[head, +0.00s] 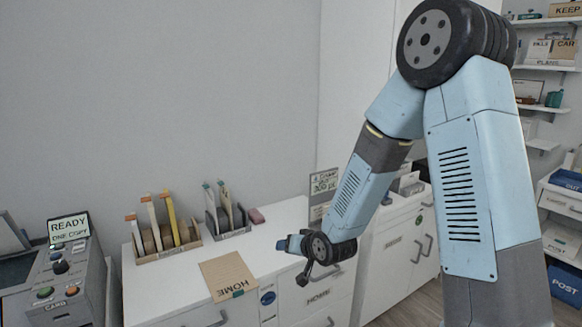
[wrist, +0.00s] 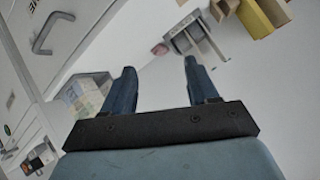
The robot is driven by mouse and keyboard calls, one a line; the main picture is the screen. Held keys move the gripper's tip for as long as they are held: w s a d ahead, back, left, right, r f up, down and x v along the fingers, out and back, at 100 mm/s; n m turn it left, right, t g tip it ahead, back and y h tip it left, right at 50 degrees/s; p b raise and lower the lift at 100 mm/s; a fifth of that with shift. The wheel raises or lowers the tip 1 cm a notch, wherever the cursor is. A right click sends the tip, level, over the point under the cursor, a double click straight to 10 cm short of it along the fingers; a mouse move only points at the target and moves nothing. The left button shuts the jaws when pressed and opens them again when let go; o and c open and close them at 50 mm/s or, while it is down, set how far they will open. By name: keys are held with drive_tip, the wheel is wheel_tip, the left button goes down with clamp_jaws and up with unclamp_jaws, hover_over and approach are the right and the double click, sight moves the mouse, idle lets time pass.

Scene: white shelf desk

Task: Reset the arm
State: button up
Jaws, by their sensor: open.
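My arm reaches down from the upper right in the head view, bent at its elbow. My gripper (head: 290,244) is above the front edge of the white desk (head: 190,268), to the right of the brown HOME folder (head: 228,274). In the wrist view my gripper (wrist: 158,85) has its two blue fingers spread apart with nothing between them. In the head view the fingers are small and partly hidden by the wrist.
A wooden rack (head: 165,245) with upright files and a grey rack (head: 228,223) stand at the back of the desk. A reddish block (head: 257,215) lies beside them. A copier panel (head: 62,270) is at left. Drawers with handles line the front.

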drive_tip(key=s+d+r+g+h, duration=0.1)
drive_tip(key=s+d+r+h, duration=0.25)
drive_tip(key=d+r, duration=0.4)
drive_tip(key=s+d+r+h, duration=0.2)
drive_tip(key=s+d+r, duration=0.2)
drive_tip(key=d+r, duration=0.4)
drive_tip(key=s+d+r+g, duration=0.1)
drive_tip(key=s+d+r, duration=0.1)
drive_tip(key=s, duration=0.5)
drive_tip(key=s+d+r, duration=0.3)
drive_tip(key=s+r, duration=0.2)
drive_tip(key=s, duration=0.1)
drive_tip(key=s+d+r+g, duration=0.1)
drive_tip(key=s+d+r, duration=0.1)
drive_tip(key=s, duration=0.5)
drive_tip(key=shift+s+d+r+m+g+h, duration=0.3)
drive_tip(key=shift+d+r+h, duration=0.1)
drive_tip(key=shift+r, duration=0.25)
